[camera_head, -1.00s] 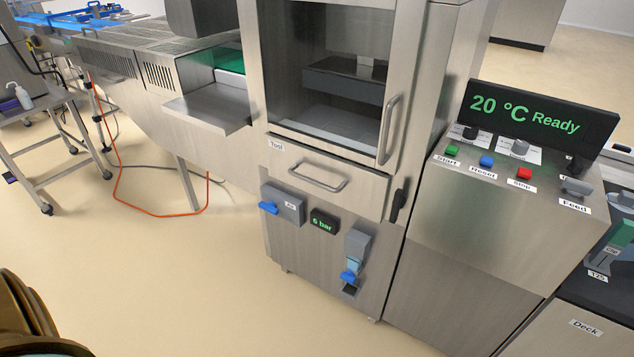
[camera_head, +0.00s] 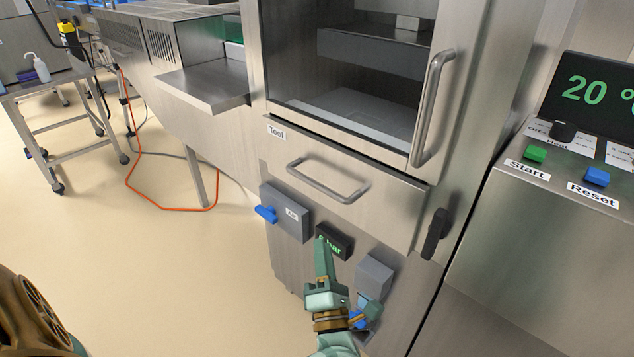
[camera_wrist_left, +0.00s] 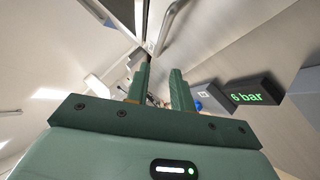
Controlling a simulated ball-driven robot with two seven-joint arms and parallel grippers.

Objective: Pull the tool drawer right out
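The tool drawer (camera_head: 285,158) is a steel front labelled "Tool" below the glazed door, and it looks shut. Its bar handle (camera_head: 328,187) runs across the front, with nothing gripping it. My left gripper (camera_head: 322,246) points up from below, its green fingers in front of the pressure display and apart from the handle in the picture. The left wrist view shows two fingers (camera_wrist_left: 160,82) with a gap between them and nothing clearly held. Whether the drawer handle shows in that view I cannot tell. My right gripper is out of view.
Below the drawer are the Air valve box (camera_head: 287,215) with a blue lever, the pressure display (camera_wrist_left: 248,96) reading "6 bar", and a grey box (camera_head: 374,274). A dark latch (camera_head: 435,233) and the door handle (camera_head: 432,110) are at right. Open floor (camera_head: 170,270) lies left.

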